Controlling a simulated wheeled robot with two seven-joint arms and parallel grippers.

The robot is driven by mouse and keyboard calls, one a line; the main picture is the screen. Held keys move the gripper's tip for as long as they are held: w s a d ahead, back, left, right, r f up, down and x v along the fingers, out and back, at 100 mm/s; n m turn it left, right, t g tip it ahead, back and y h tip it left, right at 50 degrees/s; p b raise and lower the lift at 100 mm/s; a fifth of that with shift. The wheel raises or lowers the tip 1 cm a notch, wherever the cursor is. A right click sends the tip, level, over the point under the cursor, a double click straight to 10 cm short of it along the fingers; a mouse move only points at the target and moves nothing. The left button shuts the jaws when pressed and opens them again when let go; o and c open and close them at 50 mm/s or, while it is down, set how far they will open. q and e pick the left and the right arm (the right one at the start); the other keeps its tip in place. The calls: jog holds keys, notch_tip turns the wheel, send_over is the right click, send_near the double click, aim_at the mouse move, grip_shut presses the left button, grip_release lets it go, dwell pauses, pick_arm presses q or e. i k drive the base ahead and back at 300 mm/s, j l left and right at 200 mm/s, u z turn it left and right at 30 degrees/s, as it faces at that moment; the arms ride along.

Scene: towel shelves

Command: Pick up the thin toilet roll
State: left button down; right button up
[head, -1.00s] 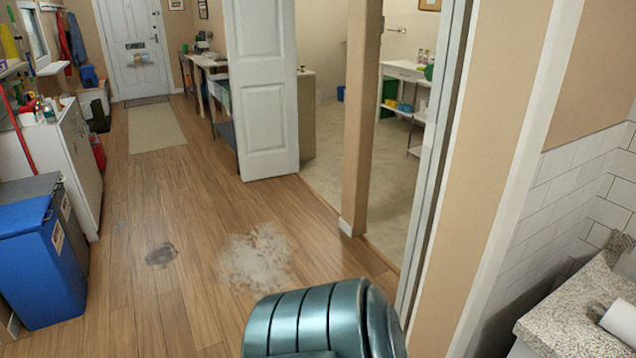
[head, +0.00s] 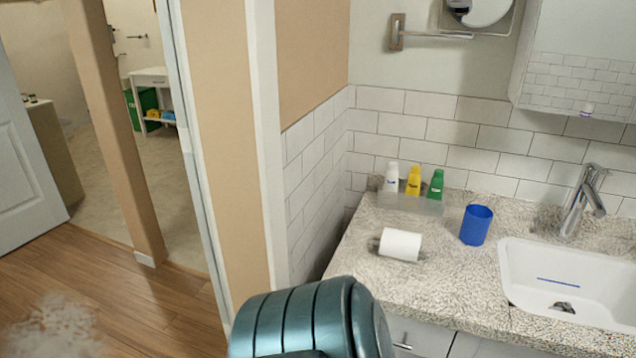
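A white toilet roll (head: 401,244) lies on its side on the speckled counter (head: 362,282), near its left end, with a grey holder piece showing at its ends. No second roll is in view, so I cannot compare its thickness. A teal rounded part of my own body fills the bottom middle of the head view, just in front of the counter's left corner. Neither gripper shows in the head view.
A blue cup (head: 476,225) stands right of the roll, beside the white sink (head: 520,262) and tap (head: 582,203). A clear tray (head: 410,202) with several small bottles stands behind. A doorway post (head: 115,130) and wall edge (head: 232,140) stand left.

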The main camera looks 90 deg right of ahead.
aim_at(399, 244)
jog(key=z, duration=3.25)
